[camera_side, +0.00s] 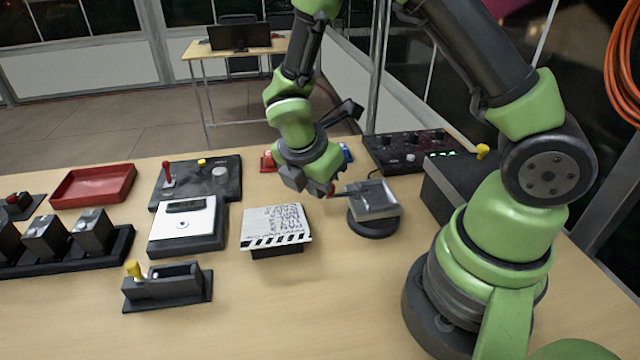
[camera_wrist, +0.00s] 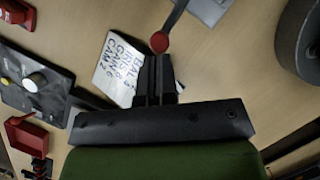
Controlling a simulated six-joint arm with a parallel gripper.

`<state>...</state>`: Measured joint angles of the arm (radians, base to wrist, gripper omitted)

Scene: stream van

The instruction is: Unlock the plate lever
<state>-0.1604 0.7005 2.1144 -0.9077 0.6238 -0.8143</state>
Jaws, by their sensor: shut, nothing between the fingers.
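The plate mount is a grey plate on a round black base (camera_side: 373,205), right of centre in the side view. A corner of its plate (camera_wrist: 210,8) shows at the top of the wrist view. Its dark lever (camera_wrist: 177,16) sticks out sideways and ends in a red knob (camera_wrist: 159,42). My gripper (camera_side: 320,190) is shut and empty, pointing down beside the lever's knob end, left of the plate. In the wrist view my fingertips (camera_wrist: 158,62) lie right by the red knob. I cannot tell if they touch it.
A white clapperboard (camera_side: 276,226) lies just left of the mount. A control panel (camera_side: 405,150) and a dark box with a yellow knob (camera_side: 482,151) stand behind and right. Further left are a switch panel (camera_side: 225,180) and a red tray (camera_side: 92,186).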

